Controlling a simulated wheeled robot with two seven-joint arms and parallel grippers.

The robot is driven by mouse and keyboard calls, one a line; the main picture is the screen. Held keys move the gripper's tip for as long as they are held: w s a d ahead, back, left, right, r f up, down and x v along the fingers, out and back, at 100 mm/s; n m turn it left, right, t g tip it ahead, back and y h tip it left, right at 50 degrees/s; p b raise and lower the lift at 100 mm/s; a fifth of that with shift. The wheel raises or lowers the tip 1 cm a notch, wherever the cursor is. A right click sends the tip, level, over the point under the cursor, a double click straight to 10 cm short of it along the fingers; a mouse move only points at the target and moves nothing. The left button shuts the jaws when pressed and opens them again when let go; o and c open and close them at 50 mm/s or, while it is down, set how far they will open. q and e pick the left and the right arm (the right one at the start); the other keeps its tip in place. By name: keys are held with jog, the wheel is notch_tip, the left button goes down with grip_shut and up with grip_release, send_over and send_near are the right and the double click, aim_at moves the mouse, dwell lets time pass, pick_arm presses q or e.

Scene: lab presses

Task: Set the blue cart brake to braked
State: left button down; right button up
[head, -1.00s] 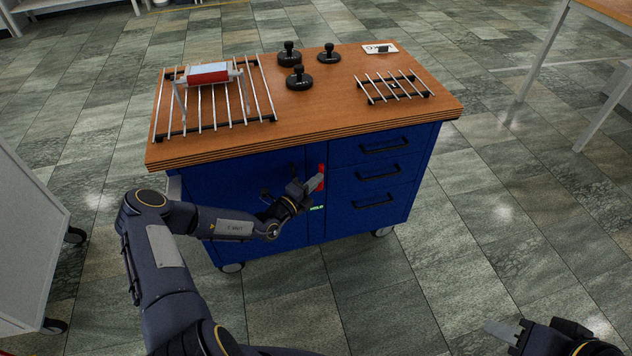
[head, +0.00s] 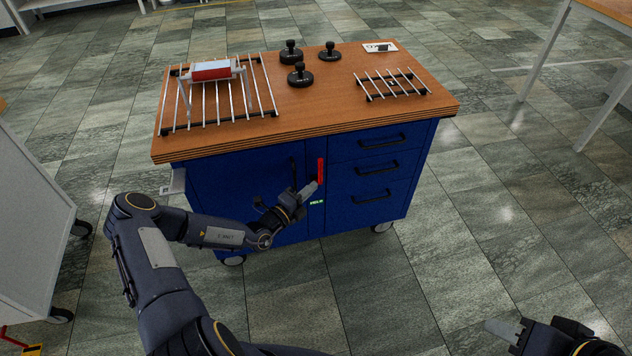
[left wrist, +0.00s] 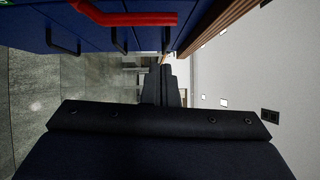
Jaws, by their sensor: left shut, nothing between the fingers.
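The blue cart (head: 240,185) has a wooden top. A red brake lever (head: 320,171) stands upright on its front, between the door and the drawers. A small green label (head: 316,202) sits below it, its text too small to read surely. The lever also shows as a red bar at the top of the left wrist view (left wrist: 135,19). My left gripper (head: 312,189) is shut and empty, just below the lever; I cannot tell whether they touch. My right gripper (head: 503,329) is at the bottom right, far from the cart, its jaw opening unclear.
On the cart top are a rack (head: 222,118) with a red and white block (head: 211,70), several black knobbed weights (head: 300,77), a smaller rack (head: 394,93) and a white card (head: 374,47). Drawer handles (head: 379,168) protrude at right. A grey cabinet (head: 30,220) stands left.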

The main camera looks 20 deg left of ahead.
pick_arm(q)
jog(key=v, duration=0.7)
jog(key=shift+a, duration=0.15)
